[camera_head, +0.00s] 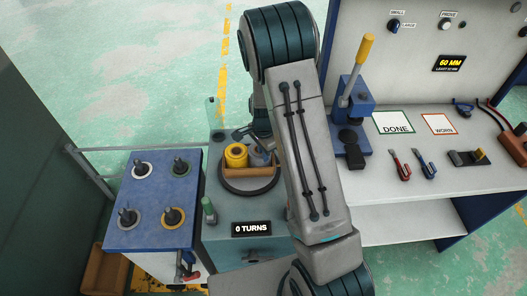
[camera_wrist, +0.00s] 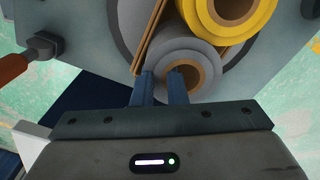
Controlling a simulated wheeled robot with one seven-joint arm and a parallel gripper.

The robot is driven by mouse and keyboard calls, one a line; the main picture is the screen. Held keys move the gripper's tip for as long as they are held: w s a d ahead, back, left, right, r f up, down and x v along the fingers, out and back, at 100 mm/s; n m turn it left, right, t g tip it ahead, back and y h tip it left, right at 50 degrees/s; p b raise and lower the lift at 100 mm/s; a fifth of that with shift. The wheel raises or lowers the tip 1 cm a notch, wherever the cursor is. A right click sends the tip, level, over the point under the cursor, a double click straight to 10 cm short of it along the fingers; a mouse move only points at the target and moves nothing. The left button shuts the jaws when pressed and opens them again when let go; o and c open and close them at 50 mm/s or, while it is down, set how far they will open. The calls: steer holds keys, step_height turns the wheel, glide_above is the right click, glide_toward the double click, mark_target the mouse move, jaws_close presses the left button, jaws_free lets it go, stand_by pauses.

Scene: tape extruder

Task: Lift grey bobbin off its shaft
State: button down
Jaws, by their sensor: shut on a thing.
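The grey bobbin (camera_head: 259,159) sits beside the yellow bobbin (camera_head: 236,156) in a wooden tray (camera_head: 236,171) on a round dark turntable (camera_head: 249,190). In the wrist view the grey bobbin (camera_wrist: 208,58) shows its brown core ring, close below the yellow bobbin (camera_wrist: 230,18). My gripper (camera_wrist: 160,88) is shut on the grey bobbin's wall, one finger at the core opening and the other outside. No shaft is visible inside the bobbin's hole. In the head view my arm hides part of the grey bobbin's surroundings.
A blue cart (camera_head: 150,232) with several upright pegs stands at left. The "0 TURNS" display (camera_head: 252,229) is in front of the turntable. A blue lever press (camera_head: 350,130) stands at right on a bench, near the DONE (camera_head: 394,123) and WORN (camera_head: 439,124) mats.

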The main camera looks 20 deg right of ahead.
steer(key=c, duration=1.4)
jaws_free()
steer(key=shift+o, duration=0.2)
steer(key=shift+r, duration=0.15)
step_height(320, 180, up, 14)
steer(key=b, duration=0.1)
steer(key=shift+f, duration=0.2)
steer(key=s+r+n+t, duration=0.1)
steer(key=s+r+n, duration=0.2)
steer(key=s, duration=0.4)
steer(key=s+r+n+t, duration=0.1)
steer(key=s+r+n, duration=0.3)
steer(key=s+n, duration=0.2)
steer(key=s+r+n+t, duration=0.1)
steer(key=s+r+n, duration=0.2)
steer(key=s, duration=0.7)
steer(key=shift+a+r+n, duration=0.25)
steer(key=shift+a+n, duration=0.15)
steer(key=shift+n, duration=0.8)
